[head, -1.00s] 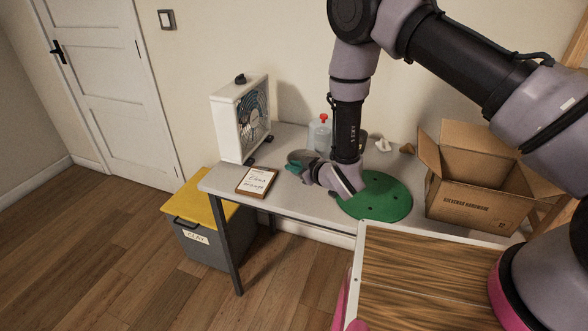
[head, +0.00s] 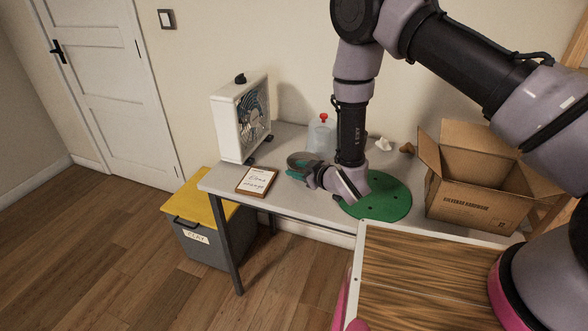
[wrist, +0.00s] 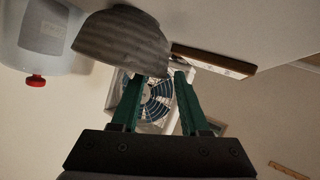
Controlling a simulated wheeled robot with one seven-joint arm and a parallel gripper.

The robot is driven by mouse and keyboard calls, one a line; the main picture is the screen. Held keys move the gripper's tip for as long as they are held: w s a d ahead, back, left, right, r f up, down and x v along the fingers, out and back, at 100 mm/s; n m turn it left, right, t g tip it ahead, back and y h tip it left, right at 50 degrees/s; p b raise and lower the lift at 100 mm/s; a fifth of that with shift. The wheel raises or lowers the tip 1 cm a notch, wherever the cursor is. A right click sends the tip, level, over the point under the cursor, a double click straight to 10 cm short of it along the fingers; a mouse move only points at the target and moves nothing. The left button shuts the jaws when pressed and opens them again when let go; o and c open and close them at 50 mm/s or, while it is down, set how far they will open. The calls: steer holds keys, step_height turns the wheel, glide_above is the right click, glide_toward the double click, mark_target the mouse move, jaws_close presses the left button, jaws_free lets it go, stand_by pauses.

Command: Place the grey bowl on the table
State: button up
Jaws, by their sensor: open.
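The grey bowl (head: 301,159) sits upright on the grey table (head: 285,199), behind the signboard and left of my wrist. In the wrist view, which is upside down, the ridged bowl (wrist: 120,40) fills the upper middle with its rim towards my fingers. My gripper (head: 294,175) is at the near side of the bowl. In the wrist view my gripper's (wrist: 166,74) green fingers are apart with nothing held between them. The left fingertip overlaps the bowl's rim in the picture; I cannot tell whether it touches.
A clear bottle with a red cap (head: 322,135) stands behind the bowl. A green round mat (head: 380,203) and an open cardboard box (head: 470,205) lie to the right.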

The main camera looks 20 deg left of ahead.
steer(key=v, duration=1)
steer(key=w+d+r+m+t+h, duration=0.1)
steer(key=w+d+r+m+h, duration=0.2)
steer(key=w+r, duration=0.35)
steer(key=w+d+r+m+t+h, duration=0.1)
steer(key=w+d+r+m, duration=0.1)
steer(key=w+d+r, duration=0.5)
steer(key=d+r+m+h, duration=0.25)
steer(key=d+r, duration=0.25)
steer(key=r, duration=0.3)
steer(key=d+r+m+h, duration=0.1)
steer(key=d+r+m, duration=0.2)
steer(key=d+r, duration=0.35)
steer(key=s+d+r+m+g+h, duration=0.15)
steer(key=s+d+r+m, duration=0.25)
steer(key=s+d+r, duration=0.55)
steer(key=s+d+r+m, duration=0.1)
steer(key=s+d+r, duration=0.2)
steer(key=s, duration=0.4)
steer(key=s+d+r+m+g, duration=0.1)
steer(key=s+d+r+m, duration=0.1)
steer(key=s+r, duration=0.2)
steer(key=s, duration=0.3)
steer(key=shift+d, duration=0.4)
steer(key=shift+a+g, duration=0.1)
steer(key=shift+g, duration=0.15)
